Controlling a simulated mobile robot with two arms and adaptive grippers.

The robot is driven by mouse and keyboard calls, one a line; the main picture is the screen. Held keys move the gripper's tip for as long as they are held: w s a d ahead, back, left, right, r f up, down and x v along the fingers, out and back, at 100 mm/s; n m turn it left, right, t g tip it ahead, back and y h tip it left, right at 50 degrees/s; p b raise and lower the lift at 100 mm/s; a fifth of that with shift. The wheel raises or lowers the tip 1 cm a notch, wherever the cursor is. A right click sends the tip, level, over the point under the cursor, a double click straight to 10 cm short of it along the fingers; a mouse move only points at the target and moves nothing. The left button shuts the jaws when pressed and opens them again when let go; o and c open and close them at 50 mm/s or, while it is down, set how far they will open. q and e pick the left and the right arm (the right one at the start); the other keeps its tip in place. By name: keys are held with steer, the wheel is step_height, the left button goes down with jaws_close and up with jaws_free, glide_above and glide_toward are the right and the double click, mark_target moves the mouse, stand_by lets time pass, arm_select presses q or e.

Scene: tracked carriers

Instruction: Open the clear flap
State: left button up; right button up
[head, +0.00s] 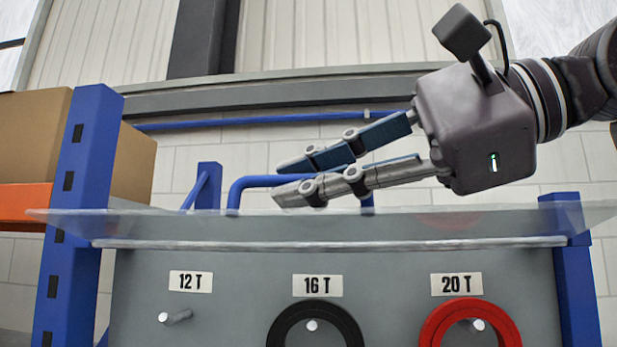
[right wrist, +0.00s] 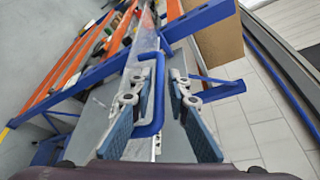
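The clear flap (head: 400,226) is a see-through sheet across the top of the grey board (head: 230,275), seen nearly edge-on in the head view. It appears to stand out from the board, raised. A blue bent handle (head: 238,187) rises above its upper edge. My right gripper (head: 278,181) is at this handle, its fingers spread. In the right wrist view the handle (right wrist: 157,95) lies between the two open fingers (right wrist: 155,88), with a gap on the right finger's side. Contact with the left finger is unclear. My left gripper is out of view.
Below the flap are labels 12 T, 16 T and 20 T over pegs. A black ring (head: 277,331) and a red ring (head: 432,329) hang at 16 T and 20 T. A blue post (head: 78,220) and cardboard boxes (head: 30,135) stand at the left.

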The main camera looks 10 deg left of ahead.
steer(key=shift+d, duration=0.25)
steer(key=v, duration=1.1)
steer(key=shift+s+d, duration=0.2)
steer(key=shift+r, duration=0.1)
